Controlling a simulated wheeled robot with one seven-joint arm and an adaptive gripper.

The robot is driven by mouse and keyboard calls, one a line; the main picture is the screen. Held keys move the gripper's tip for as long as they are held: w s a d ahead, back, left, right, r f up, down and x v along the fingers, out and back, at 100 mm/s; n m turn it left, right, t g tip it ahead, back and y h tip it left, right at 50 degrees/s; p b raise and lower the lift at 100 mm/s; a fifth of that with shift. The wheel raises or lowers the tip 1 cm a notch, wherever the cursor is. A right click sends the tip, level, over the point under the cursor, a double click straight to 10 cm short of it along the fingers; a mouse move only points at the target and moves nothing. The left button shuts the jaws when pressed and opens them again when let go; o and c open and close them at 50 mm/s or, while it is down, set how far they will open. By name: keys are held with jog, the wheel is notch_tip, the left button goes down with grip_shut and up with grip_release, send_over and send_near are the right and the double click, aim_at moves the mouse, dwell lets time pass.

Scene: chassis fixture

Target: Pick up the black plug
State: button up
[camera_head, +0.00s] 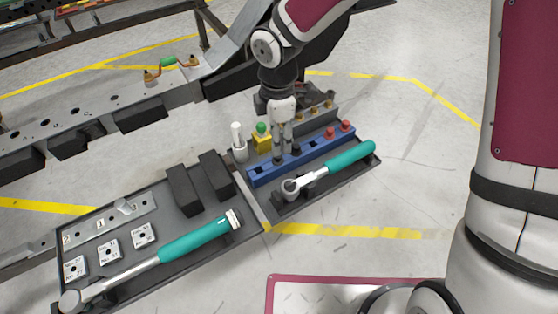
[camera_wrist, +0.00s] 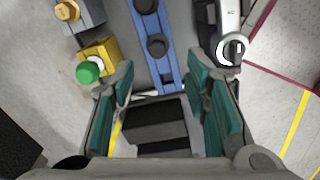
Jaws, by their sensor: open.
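A blue rack (camera_head: 258,176) lies in the right tray, with two black plugs in it. One black plug (camera_head: 296,150) stands close to my gripper (camera_head: 286,148); the other black plug (camera_head: 278,160) is just to its left. In the wrist view, one black plug (camera_wrist: 156,46) sits just beyond my open fingers (camera_wrist: 162,82), and the other black plug (camera_wrist: 145,6) is near the top edge. My gripper points down over the rack, with nothing between its fingers. I cannot tell its exact height above the plugs.
Two red plugs (camera_head: 330,133) fill the rack's right end. A teal-handled wrench (camera_head: 340,164) lies in front. A yellow block with a green button (camera_head: 262,138) and a white bottle (camera_head: 238,142) stand behind left. Brass fittings (camera_head: 312,112) are at the back.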

aim_at(278, 160)
notch_tip(278, 160, down, 7)
jog(key=b, duration=0.3)
jog(key=shift+w+a+f, duration=0.1)
jog(key=shift+w+f, duration=0.05)
jog(key=shift+f, duration=0.05)
jog(key=shift+r, duration=0.1)
jog(key=c, duration=0.9)
